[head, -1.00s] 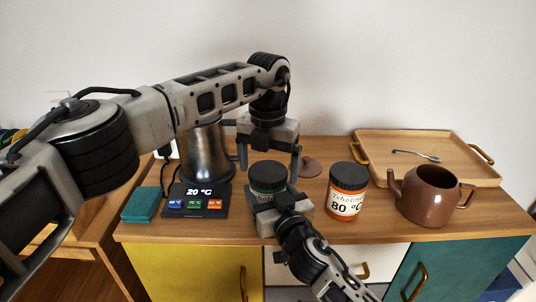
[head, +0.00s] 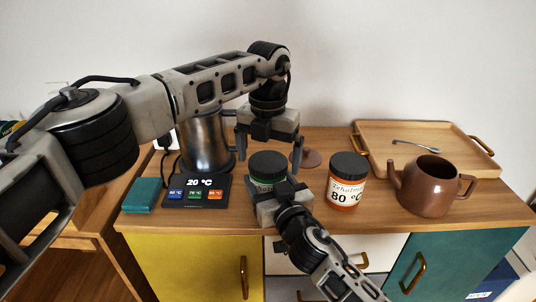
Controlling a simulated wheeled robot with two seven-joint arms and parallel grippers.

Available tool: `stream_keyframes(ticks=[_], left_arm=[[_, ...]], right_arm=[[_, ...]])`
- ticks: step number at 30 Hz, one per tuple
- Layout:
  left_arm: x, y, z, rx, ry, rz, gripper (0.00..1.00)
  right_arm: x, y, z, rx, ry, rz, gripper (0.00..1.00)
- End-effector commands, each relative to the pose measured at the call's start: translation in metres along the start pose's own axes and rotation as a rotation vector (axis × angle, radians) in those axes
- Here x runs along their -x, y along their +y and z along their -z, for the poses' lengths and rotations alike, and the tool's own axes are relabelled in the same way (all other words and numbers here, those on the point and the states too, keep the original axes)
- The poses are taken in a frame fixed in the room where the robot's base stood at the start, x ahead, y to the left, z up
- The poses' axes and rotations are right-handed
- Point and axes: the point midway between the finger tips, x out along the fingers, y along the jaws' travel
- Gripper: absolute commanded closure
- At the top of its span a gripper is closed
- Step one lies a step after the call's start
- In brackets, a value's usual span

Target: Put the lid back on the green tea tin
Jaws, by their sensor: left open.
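The green tea tin (head: 268,186) stands on the wooden cabinet top, its lower front hidden by my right gripper. Its black lid (head: 268,162) sits on top of it and looks level; I cannot tell whether it is pressed fully down. My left gripper (head: 269,158) points down, open and empty, with its fingers to the left and right of the lid and apparently a little behind it. My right gripper (head: 273,192) reaches in from the front at the tin's body. Its fingertips are mostly hidden, so its grip is unclear.
An orange tin (head: 345,194) with a black lid stands to the right, near a brown teapot (head: 428,190). A tray (head: 455,150) with a spoon is behind. A metal kettle (head: 203,150), a display base (head: 196,200) and a teal box (head: 141,196) are left.

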Motion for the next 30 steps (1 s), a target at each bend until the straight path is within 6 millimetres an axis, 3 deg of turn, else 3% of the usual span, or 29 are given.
stream_keyframes(ticks=[5,21,30], left_arm=[[0.009,0.000,0.000,0.000,-0.002,0.000,0.02],[0.108,-0.001,0.000,0.001,-0.002,-0.001,0.02],[0.121,0.000,0.000,-0.001,0.000,0.000,0.02]], right_arm=[[0.000,0.000,0.000,0.000,-0.001,0.000,0.97],[0.000,0.000,0.000,0.000,-0.001,0.000,0.97],[0.000,0.000,0.000,0.000,-0.001,0.000,0.97]])
